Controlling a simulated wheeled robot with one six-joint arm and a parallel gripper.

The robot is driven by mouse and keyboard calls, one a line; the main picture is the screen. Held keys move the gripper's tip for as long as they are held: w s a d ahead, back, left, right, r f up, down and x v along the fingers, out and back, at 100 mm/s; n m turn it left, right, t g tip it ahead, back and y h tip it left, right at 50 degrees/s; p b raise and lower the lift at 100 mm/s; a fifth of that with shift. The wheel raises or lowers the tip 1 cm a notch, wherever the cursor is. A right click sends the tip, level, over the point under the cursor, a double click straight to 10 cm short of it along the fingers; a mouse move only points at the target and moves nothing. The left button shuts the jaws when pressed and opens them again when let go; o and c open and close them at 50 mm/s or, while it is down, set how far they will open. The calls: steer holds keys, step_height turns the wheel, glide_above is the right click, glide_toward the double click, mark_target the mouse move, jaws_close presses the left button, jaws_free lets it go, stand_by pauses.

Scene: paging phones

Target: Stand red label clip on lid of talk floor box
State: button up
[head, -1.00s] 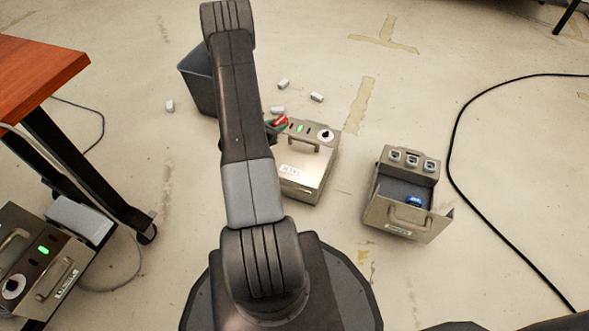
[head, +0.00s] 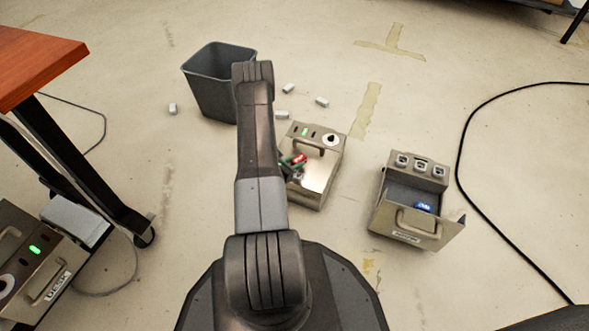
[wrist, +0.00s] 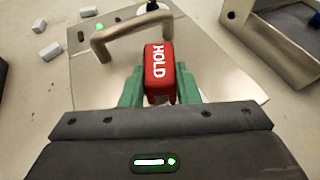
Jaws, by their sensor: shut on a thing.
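The red label clip (wrist: 158,68), marked HOLD in white, is held upright between the green fingers of my gripper (wrist: 159,90). It also shows in the head view (head: 299,159), partly hidden by my gripper (head: 290,168). The middle floor box (head: 312,185) is metal, with a handle, a green light and a round knob on top; I take it for the talk box, but its label is hidden. The clip is over its lid (wrist: 215,75), close to the handle (wrist: 130,38). I cannot tell whether the clip touches the lid.
An open metal box (head: 408,215) with a blue clip (head: 423,207) inside stands to the right. A grey bin (head: 210,85) and several small white blocks (head: 321,101) lie beyond. A table (head: 40,60) and another box (head: 45,270) are at left. A black cable (head: 458,160) curves at right.

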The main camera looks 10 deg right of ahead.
steer(key=shift+f, duration=1.1)
steer(key=shift+f, duration=0.2)
steer(key=o, duration=0.9)
steer(key=shift+o, duration=0.2)
steer(key=shift+r, duration=0.1)
steer(key=shift+a+r, duration=0.1)
steer(key=shift+r, duration=0.1)
steer(key=p+v, duration=0.3)
steer(key=v, duration=0.9)
steer(key=shift+f, duration=0.1)
